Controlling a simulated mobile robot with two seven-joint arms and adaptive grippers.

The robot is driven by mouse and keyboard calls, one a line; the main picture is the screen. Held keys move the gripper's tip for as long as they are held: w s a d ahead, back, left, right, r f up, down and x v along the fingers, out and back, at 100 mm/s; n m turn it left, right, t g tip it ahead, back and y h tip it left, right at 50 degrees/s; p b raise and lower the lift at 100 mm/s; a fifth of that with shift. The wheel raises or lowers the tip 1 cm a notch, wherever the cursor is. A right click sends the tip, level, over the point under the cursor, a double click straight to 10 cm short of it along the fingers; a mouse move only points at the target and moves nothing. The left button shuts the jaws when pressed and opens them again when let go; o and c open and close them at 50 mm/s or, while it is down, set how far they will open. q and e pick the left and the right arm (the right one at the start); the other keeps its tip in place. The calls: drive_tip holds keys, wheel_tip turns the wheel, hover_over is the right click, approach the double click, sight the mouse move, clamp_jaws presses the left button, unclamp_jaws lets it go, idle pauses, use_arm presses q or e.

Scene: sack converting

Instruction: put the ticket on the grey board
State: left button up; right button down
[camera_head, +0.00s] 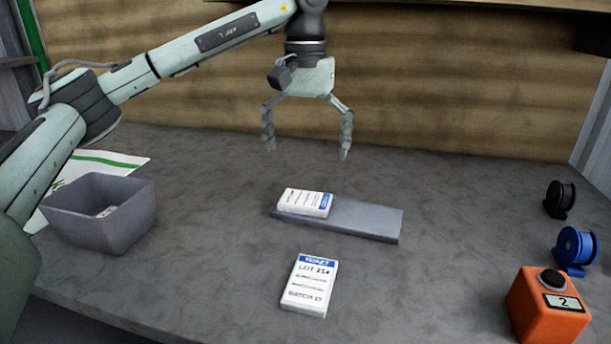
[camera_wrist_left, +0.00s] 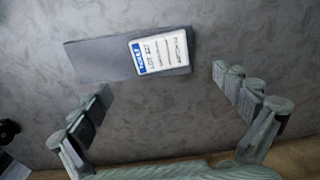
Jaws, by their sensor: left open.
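The grey board (camera_head: 368,219) is a flat bar lying on the table. A white ticket with a blue band (camera_head: 304,203) lies flat on its left end in the head view; the board (camera_wrist_left: 95,60) and this ticket (camera_wrist_left: 160,51) also show in the left wrist view. A second white ticket, marked LOT and BATCH (camera_head: 310,285), lies on the bare table in front of the board. My left gripper (camera_head: 307,153) is open and empty, pointing down above and behind the board. My right gripper is not in view.
A grey bin (camera_head: 103,229) with a small pale item inside stands at the left, by a white and green sheet (camera_head: 110,160). A black spool (camera_head: 560,198), a blue spool (camera_head: 575,248) and an orange box (camera_head: 545,310) marked 2 stand at the right. Wooden wall (camera_head: 440,90) behind.

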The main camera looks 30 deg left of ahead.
use_arm(q)
wheel_tip(320, 180, up, 4)
drive_tip(key=shift+f, duration=0.2)
